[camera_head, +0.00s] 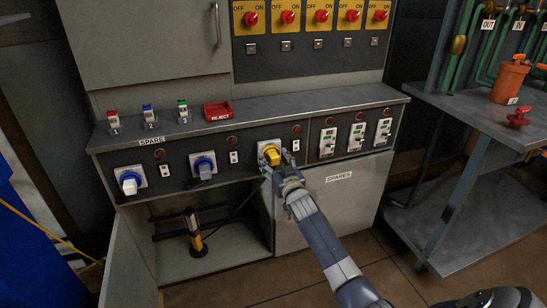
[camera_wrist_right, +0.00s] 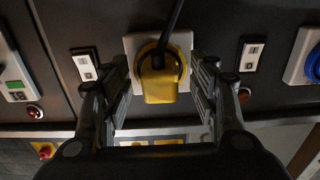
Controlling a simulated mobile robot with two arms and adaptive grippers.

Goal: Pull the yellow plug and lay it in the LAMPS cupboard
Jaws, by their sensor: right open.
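The yellow plug (camera_head: 272,156) sits in a socket on the dark front panel, right of two blue sockets. In the wrist view the yellow plug (camera_wrist_right: 160,90) shows close up, with a black cable running from it. My right gripper (camera_head: 279,167) is open, with one finger on each side of the plug; I cannot tell whether they touch it. My left gripper is not in view. No LAMPS label is readable. Below the panel, an open cupboard (camera_head: 225,262) has its door swung out at left. The closed door (camera_head: 330,215) beside it reads SPARES.
A yellow-and-black object (camera_head: 195,238) stands inside the open cupboard. The ledge above carries several small coloured switches and a red REJECT tray (camera_head: 217,111). A metal side table (camera_head: 480,130) with an orange pot (camera_head: 510,82) stands at right.

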